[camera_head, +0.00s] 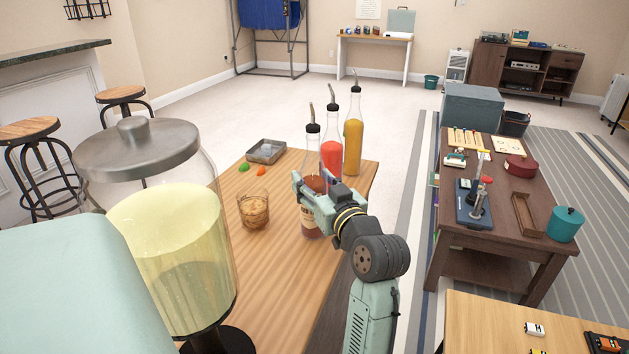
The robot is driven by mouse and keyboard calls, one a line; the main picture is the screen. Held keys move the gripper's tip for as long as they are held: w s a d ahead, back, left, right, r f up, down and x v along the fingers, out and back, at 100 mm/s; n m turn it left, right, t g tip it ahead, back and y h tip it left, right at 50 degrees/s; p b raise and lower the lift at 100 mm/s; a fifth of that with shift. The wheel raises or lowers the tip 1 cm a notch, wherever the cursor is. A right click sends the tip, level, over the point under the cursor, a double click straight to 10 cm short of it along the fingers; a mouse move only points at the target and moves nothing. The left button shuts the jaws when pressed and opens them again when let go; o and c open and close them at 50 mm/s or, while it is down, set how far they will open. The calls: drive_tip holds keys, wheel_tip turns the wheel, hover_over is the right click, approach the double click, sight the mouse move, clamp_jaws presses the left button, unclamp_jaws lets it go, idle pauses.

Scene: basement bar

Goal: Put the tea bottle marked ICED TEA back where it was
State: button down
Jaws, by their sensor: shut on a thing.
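My gripper (314,189) is shut on a tall clear bottle (312,222) of brown-amber liquid with a dark cap and metal spout. The bottle has a pale label, partly covered by my gripper; its text is too small to read, but this looks like the tea bottle. It is upright at the right part of the wooden table (275,308). I cannot tell whether its base touches the tabletop. Just behind it stand a bottle of red liquid (331,155) and a bottle of yellow liquid (353,140), both with spouts.
A large drink dispenser (170,235) stands at the table's left. A glass (253,211), a grey tray (266,151), a green fruit (243,168) and an orange one (261,171) are left of the bottles. A dark wood table (505,235) holding several items stands to the right.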

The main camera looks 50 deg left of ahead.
drive_tip(key=c, duration=1.2)
unclamp_jaws()
drive_tip(key=shift+f, duration=0.15)
drive_tip(key=o, duration=0.4)
drive_tip(key=shift+o, duration=0.2)
drive_tip(key=shift+d+r, duration=0.1)
drive_tip(key=shift+r, duration=0.1)
drive_tip(key=b+v, duration=0.2)
drive_tip(key=v, duration=1)
drive_tip(key=shift+b, duration=0.35)
